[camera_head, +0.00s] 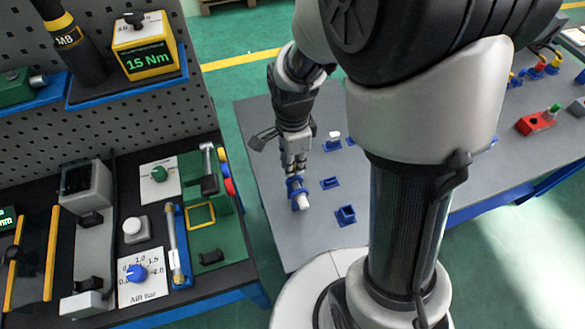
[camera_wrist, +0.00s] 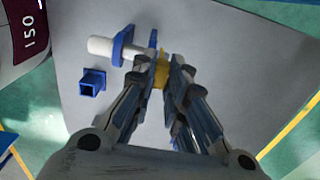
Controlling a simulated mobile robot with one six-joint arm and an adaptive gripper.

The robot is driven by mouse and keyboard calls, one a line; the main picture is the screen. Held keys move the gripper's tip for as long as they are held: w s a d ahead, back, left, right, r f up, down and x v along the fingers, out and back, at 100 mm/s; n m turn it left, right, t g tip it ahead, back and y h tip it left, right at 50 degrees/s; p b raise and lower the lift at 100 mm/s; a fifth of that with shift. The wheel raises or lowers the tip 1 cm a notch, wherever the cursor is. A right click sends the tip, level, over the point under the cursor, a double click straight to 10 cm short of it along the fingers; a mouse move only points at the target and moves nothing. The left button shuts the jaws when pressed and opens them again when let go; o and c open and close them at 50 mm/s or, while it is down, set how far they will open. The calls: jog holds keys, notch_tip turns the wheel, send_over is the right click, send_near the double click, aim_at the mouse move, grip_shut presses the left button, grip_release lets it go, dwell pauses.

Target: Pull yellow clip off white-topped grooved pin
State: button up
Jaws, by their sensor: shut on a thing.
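The yellow clip (camera_wrist: 160,75) shows between the fingertips of my gripper (camera_wrist: 161,68) in the wrist view, and the jaws are shut on it. The white pin (camera_wrist: 102,46) lies sideways in that view, through a blue holder (camera_wrist: 123,45), just beyond the fingertips. I cannot tell whether the clip still touches the pin, as the fingers hide that spot. In the head view, my gripper (camera_head: 294,163) points down at the pin (camera_head: 302,201) and its blue holder (camera_head: 295,185) on the grey table. The clip cannot be made out there.
An empty blue square socket (camera_head: 346,214) stands right of the pin on the grey table (camera_head: 262,150); it shows in the wrist view too (camera_wrist: 92,82). Another blue holder (camera_head: 330,183) and a white-topped piece (camera_head: 335,134) stand farther back. A red block (camera_head: 534,123) is at far right.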

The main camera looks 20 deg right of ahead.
jog(key=shift+r, duration=0.15)
grip_shut()
jog(key=shift+r+p, duration=2.45)
jog(key=shift+r, duration=0.3)
